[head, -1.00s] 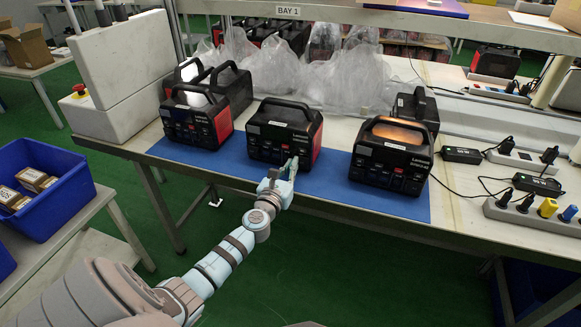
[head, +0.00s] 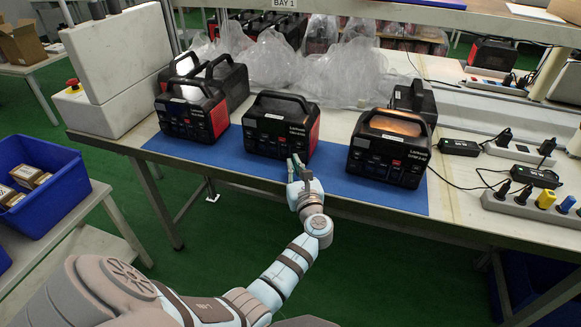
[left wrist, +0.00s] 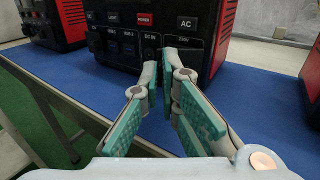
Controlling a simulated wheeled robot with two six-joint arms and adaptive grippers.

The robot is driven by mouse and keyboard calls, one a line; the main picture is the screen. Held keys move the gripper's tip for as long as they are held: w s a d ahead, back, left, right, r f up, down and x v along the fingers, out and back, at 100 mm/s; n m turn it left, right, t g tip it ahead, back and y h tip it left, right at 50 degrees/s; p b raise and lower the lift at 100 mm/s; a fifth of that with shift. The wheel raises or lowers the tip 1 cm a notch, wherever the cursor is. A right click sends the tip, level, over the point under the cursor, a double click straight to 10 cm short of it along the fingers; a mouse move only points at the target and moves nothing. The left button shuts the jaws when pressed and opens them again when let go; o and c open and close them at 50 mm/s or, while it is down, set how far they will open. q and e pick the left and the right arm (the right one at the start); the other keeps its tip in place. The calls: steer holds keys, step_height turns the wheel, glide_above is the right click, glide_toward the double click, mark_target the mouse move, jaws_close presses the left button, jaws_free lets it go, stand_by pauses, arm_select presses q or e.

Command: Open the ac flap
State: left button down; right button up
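The middle power station (head: 281,126) is black with red sides and stands upright on a blue mat (head: 222,165). In the left wrist view its front panel shows a red POWER button (left wrist: 144,19), an AC button (left wrist: 186,23) and a 230V cover, the AC flap (left wrist: 199,53), below that button. The flap looks closed; my fingers hide its lower part. My left gripper (head: 296,162) is in front of this panel. Its fingertips (left wrist: 160,68) are drawn nearly together at the flap's lower left, with nothing seen between them. I cannot tell whether they touch the panel. My right gripper is not in view.
Similar power stations stand to the left (head: 194,111) and right (head: 390,150) on the mat. Clear plastic bags (head: 345,65) lie behind. Power strips (head: 530,206) and cables are at the right. A blue crate (head: 35,190) is at the left. The mat's front strip is mostly free.

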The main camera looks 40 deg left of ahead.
arm_select(q)
steer(key=n+g+b, duration=0.1)
steer(key=d+n+g+y+b, duration=0.1)
steer(key=g+y+b, duration=0.1)
steer(key=shift+w+d+f+n+g+b, duration=0.2)
steer(key=shift+d+f+n+g+b, duration=0.1)
steer(key=shift+n+g+b, duration=0.1)
steer(key=n+g+b, duration=0.1)
steer(key=b, duration=0.1)
steer(key=d+n+g+y+b, duration=0.1)
steer(key=g+b, duration=0.1)
steer(key=shift+w+g+y+b, duration=0.15)
steer(key=shift+g+y+b, duration=0.15)
steer(key=shift+b, duration=0.05)
steer(key=shift+d+r+n+g+b, duration=0.1)
steer(key=shift+r+n+g+b, duration=0.05)
steer(key=shift+n+g+b, duration=0.35)
steer(key=shift+r, duration=0.15)
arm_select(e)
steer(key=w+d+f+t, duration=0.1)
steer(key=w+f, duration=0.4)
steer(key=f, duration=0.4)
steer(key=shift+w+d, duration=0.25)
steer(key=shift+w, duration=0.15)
arm_select(q)
steer(key=c, duration=1.8)
jaws_free()
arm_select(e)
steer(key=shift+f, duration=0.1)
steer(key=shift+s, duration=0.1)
